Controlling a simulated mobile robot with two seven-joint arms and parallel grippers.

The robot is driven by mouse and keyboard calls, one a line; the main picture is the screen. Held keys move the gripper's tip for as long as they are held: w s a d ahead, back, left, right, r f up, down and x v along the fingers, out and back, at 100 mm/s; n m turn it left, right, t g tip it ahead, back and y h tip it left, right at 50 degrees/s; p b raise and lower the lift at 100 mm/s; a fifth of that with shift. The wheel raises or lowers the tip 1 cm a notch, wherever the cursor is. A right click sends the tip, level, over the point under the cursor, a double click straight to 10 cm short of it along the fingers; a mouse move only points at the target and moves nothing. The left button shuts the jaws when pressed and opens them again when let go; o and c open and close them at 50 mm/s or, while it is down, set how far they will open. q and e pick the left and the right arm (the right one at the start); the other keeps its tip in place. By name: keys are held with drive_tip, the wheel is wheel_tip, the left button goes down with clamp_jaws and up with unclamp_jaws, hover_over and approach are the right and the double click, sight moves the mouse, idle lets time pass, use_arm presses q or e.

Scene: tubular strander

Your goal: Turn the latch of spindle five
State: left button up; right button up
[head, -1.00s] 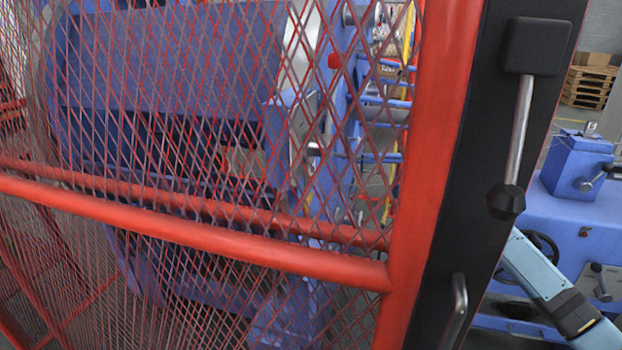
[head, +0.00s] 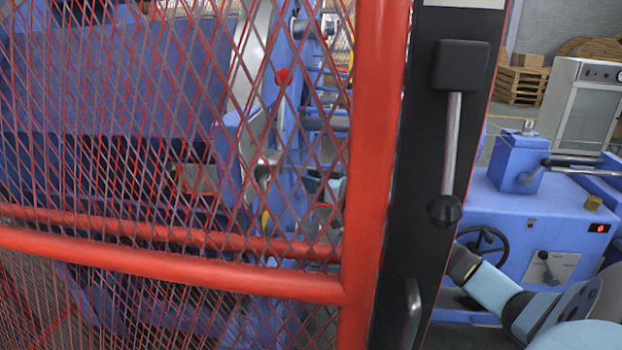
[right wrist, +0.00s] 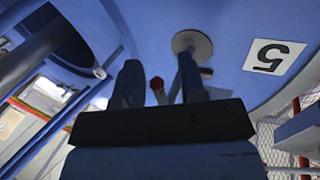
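A white label with the number 5 (right wrist: 273,57) is upside down on a blue spindle part (right wrist: 228,65) in the right wrist view. A round grey disc with a short stem (right wrist: 192,43) is beside the label, close to the tip of one finger. My left gripper is out of view.
A red mesh guard (head: 190,264) and its upright (head: 372,150) stand before the blue machine. A black post (head: 420,190) carries a lever handle (head: 451,145). A blue control cabinet (head: 535,220) stands at right, with pallets (head: 522,85) behind it.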

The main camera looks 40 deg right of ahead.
drive_tip(key=shift+w+a, duration=0.1)
drive_tip(key=shift+w, duration=0.15)
clamp_jaws()
use_arm(q)
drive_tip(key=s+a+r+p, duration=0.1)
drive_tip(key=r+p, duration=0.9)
drive_tip(key=p, duration=0.7)
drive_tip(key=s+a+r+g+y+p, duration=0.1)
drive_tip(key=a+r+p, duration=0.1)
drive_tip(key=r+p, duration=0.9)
drive_tip(key=p, duration=0.5)
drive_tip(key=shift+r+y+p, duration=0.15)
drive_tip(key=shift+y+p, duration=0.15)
drive_tip(key=shift+p, duration=0.1)
use_arm(e)
drive_tip(key=s+d+n+g+h, duration=0.1)
drive_tip(key=g+h, duration=0.2)
drive_tip(key=g, duration=0.2)
drive_tip(key=s+d+r+n+g+h, duration=0.1)
drive_tip(key=n+g+h, duration=0.1)
drive_tip(key=g+h, duration=0.1)
drive_tip(key=s+d+n+g+h, duration=0.1)
drive_tip(key=s+g+h, duration=0.1)
drive_tip(key=g, duration=0.4)
drive_tip(key=shift+d+r+g+h, duration=0.1)
drive_tip(key=shift+r+g+h, duration=0.2)
drive_tip(key=shift+h, duration=0.1)
